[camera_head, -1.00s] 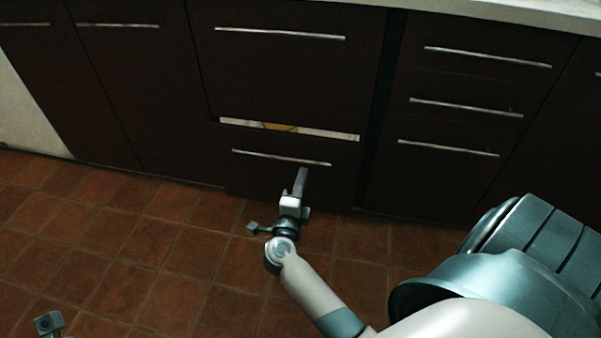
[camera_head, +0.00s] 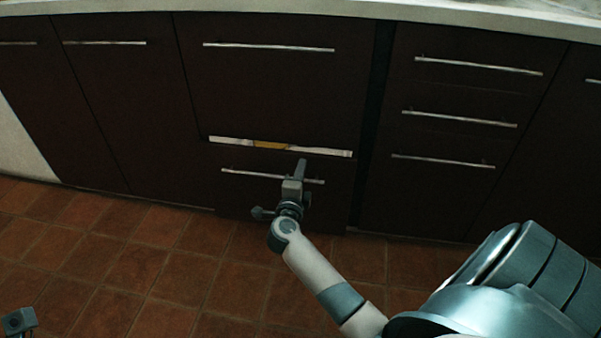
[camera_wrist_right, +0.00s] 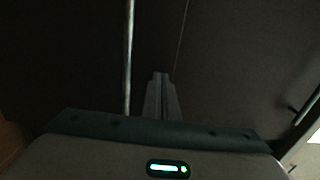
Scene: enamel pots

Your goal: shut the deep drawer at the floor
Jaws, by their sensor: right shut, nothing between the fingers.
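The deep drawer (camera_head: 235,196) is the low dark-brown front at the floor, with a long metal bar handle (camera_head: 245,173). It stands slightly open: a narrow pale strip of its inside (camera_head: 225,140) shows above the front, with a small orange-brown thing (camera_head: 270,145) in it. My right gripper (camera_head: 301,163) is shut and empty, its fingers over the right part of the drawer front by the handle. In the right wrist view the shut fingers (camera_wrist_right: 160,80) point at a dark front, with the bar handle (camera_wrist_right: 128,60) beside them. Contact cannot be told. My left gripper (camera_head: 18,322) barely shows at the lower left; its jaws are unclear.
A tall closed front (camera_head: 275,90) is above the drawer. Several closed drawers (camera_head: 440,140) stand to the right, and closed doors (camera_head: 110,110) to the left. The tiled floor (camera_head: 130,265) in front is clear.

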